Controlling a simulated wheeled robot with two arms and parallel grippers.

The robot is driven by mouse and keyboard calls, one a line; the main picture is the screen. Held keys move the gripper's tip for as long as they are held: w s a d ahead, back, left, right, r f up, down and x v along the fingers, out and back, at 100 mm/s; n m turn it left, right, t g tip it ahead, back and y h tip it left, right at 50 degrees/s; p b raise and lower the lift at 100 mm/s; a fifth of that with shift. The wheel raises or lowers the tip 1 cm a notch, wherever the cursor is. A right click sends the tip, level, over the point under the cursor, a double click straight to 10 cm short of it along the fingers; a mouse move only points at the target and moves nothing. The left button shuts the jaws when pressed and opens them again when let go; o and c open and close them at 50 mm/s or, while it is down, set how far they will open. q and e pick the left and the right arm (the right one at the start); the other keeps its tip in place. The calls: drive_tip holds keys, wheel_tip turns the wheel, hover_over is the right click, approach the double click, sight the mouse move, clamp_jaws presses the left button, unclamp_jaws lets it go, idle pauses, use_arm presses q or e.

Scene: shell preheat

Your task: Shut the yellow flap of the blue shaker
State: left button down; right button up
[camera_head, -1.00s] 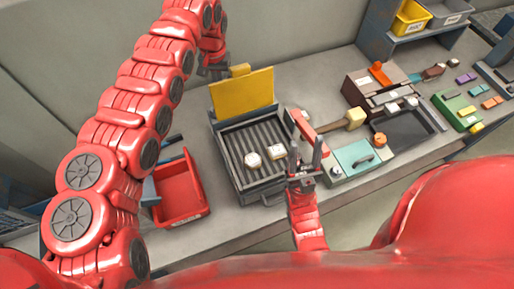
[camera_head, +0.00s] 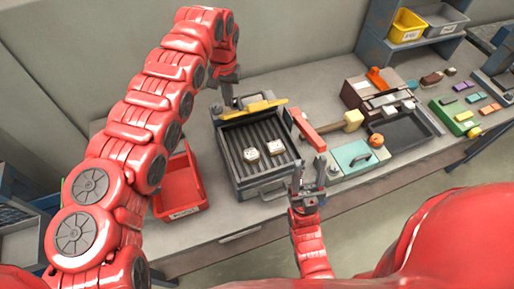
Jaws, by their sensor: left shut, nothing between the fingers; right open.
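The blue shaker (camera_head: 229,163) is a dark blue-grey box with a ribbed floor, standing on the bench in the middle of the head view. Two small pale pieces, a left one (camera_head: 250,154) and a right one (camera_head: 276,147), lie on its ribs. Its yellow flap (camera_head: 262,107) is at the back edge, seen as a narrow band and tipped partway over, with the ribs still uncovered. My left gripper (camera_head: 232,101) is shut and empty, behind the flap at its left part; I cannot tell whether it touches. My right gripper (camera_head: 308,180) is open and empty by the shaker's front right corner.
A red bin (camera_head: 181,190) stands left of the shaker. A red bar (camera_head: 309,131), a wooden-handled mallet (camera_head: 352,120) and a teal-topped box (camera_head: 356,155) are close on the right. A dark tray (camera_head: 408,128) lies further right. A shelf with yellow and grey bins is at the back.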

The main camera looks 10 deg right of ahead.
use_arm(q)
drive_tip(key=shift+w+r, duration=0.2)
drive_tip(key=shift+r, duration=0.45)
wheel_tip(320, 180, up, 8)
drive_tip(key=p, duration=0.1)
drive_tip(key=shift+r+p, duration=0.25)
drive_tip(key=shift+p, duration=0.15)
idle(0.6)
